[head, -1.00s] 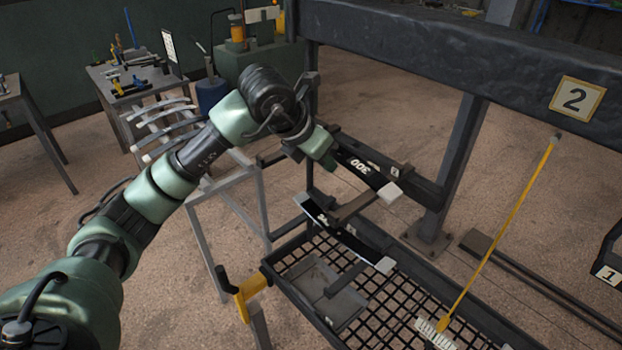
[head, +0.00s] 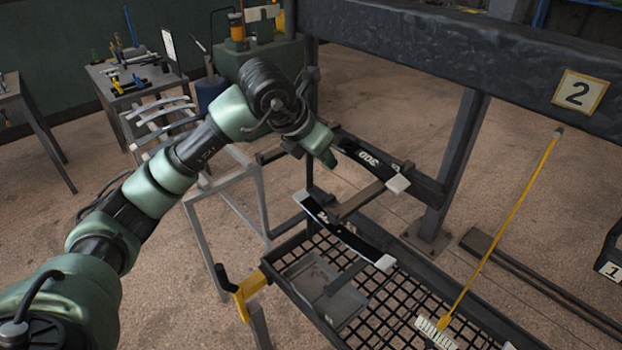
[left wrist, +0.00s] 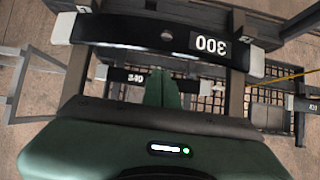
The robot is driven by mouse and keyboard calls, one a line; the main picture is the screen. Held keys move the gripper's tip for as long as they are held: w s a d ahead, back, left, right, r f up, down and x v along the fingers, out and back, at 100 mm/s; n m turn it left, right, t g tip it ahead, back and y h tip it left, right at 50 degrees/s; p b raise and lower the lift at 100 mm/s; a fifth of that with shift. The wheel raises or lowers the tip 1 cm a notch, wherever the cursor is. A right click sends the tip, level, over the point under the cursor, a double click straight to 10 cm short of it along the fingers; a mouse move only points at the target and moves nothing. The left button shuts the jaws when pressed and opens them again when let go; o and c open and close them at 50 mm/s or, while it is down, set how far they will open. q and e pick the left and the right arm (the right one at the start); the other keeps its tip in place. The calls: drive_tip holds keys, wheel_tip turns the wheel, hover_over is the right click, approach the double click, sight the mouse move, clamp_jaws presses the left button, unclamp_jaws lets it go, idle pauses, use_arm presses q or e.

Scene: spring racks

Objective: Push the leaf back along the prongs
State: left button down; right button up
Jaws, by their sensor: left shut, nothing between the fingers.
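The leaf marked 300 (head: 384,169) is a black, slightly curved bar with white ends. It lies across two prongs of the rack, and the near prong (head: 358,200) sticks out in front of it. In the left wrist view the leaf (left wrist: 130,33) spans both prongs, its label upside down. My left gripper (head: 331,158) is shut and empty at the front side of the leaf. In the left wrist view its green fingertips (left wrist: 162,76) meet the leaf's front edge near the middle; exact contact is hard to tell. My right gripper is not in view.
A second black leaf (head: 343,231) with white ends sits lower, above a mesh tray (head: 400,310). A dark rack post (head: 458,160) and a thick beam marked 2 (head: 500,70) stand behind. A yellow-handled broom (head: 505,225) leans at the right.

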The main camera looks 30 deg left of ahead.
use_arm(q)
drive_tip(key=shift+s+a+b, duration=0.35)
drive_tip(key=shift+s, duration=0.55)
drive_tip(key=shift+s+a+b, duration=0.35)
drive_tip(key=shift+s, duration=0.5)
